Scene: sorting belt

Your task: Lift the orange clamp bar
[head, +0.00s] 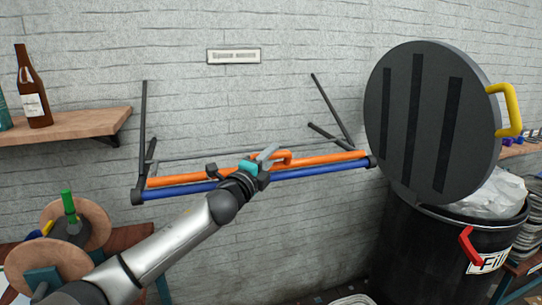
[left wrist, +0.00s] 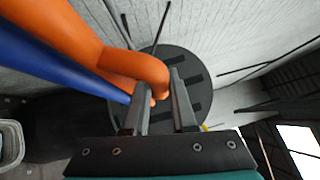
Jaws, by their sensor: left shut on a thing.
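The orange clamp bar (head: 325,158) runs across the middle of the head view, just above a parallel blue bar (head: 320,169). A raised orange handle stands up from its middle. My left gripper (head: 267,156) is at this handle, with its fingers closed on it. In the left wrist view the orange bar (left wrist: 62,32) comes in from the upper left, and its bent handle end sits between my fingertips (left wrist: 156,92). The exact finger contact is partly hidden. My right gripper is in neither view.
A black bin (head: 420,250) stands at the right, its round dark lid (head: 400,120) raised and a white bag inside. Dark rods (head: 143,125) rise at the bar's ends near the brick wall. A shelf (head: 70,138) holds a brown bottle (head: 33,95) at the left.

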